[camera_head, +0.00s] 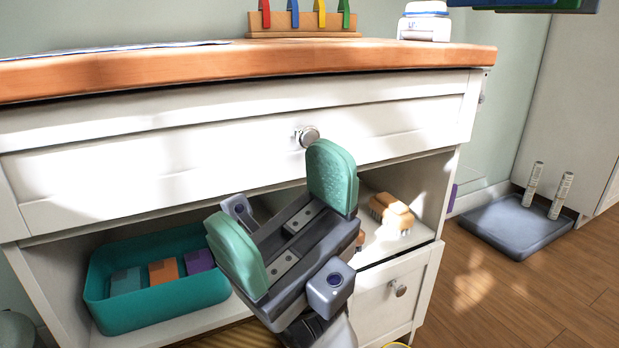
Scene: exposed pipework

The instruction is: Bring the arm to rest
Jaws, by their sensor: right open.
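My right gripper (284,222) is in the middle of the head view, in front of a white cabinet (130,160). Its two green padded fingers stand wide apart with nothing between them. It hangs below and close to the round drawer knob (307,136), and I cannot tell if it touches the cabinet. The drawer with the knob looks closed. My left gripper does not show.
A teal bin (160,310) with several blocks sits on the open shelf, left of the gripper. A brush (391,214) lies on the shelf at right. A grey tray (518,226) with two upright cylinders stands on the wooden floor, which has free room (520,295).

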